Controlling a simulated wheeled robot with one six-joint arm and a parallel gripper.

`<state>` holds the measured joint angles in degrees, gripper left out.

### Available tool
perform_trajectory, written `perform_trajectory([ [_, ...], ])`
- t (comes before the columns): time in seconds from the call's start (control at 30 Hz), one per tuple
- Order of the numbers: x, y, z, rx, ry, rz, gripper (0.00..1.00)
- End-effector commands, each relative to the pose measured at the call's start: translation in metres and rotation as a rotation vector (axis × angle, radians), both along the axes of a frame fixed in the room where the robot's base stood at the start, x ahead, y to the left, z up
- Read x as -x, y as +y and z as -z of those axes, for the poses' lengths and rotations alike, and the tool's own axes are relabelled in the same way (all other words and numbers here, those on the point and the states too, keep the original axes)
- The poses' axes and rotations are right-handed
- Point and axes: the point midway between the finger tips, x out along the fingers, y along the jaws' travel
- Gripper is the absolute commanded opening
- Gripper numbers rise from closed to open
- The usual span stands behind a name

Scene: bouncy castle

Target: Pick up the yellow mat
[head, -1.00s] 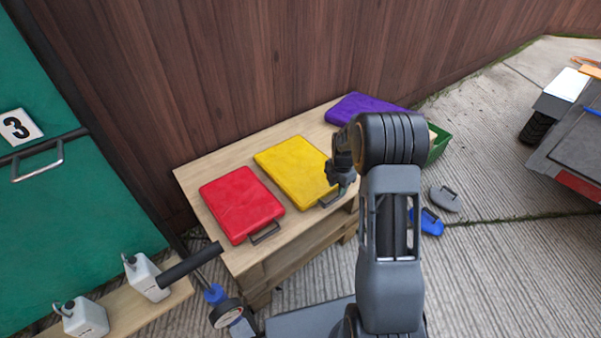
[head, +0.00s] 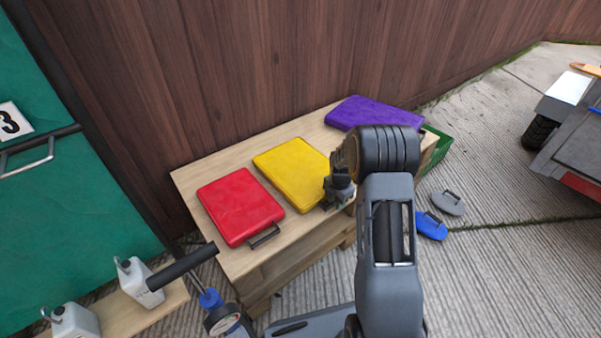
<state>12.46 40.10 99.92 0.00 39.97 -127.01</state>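The yellow mat (head: 290,172) lies flat on the wooden bench (head: 225,253), between the red mat (head: 238,205) and the purple mat (head: 370,113). My gripper (head: 330,202) is at the front right corner of the yellow mat, where its handle is. The gripper hides most of that handle, and its fingers are small and dark. I cannot tell whether they are open or shut, or whether they touch the handle. The red mat's handle (head: 264,237) shows at its front edge.
A brown wooden fence (head: 230,60) stands right behind the bench. A green crate (head: 436,150) is at the bench's right end. Blue (head: 431,226) and grey (head: 447,203) handled pads lie on the paving. White jugs (head: 140,280) stand at the lower left. A cart (head: 575,150) is at the right.

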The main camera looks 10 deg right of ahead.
Motion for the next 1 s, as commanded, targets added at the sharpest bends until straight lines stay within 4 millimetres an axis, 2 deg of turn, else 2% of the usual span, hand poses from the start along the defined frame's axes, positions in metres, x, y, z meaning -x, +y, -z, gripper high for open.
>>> perform_trajectory([
  [0.03,0.0000,-0.0001,-0.0003,0.000,0.000,0.000,0.32],
  [0.37,0.0000,-0.0001,-0.0004,0.000,0.000,0.000,0.01],
  [1.0,-0.0006,-0.0002,-0.0063,0.000,-0.002,0.000,0.00],
])
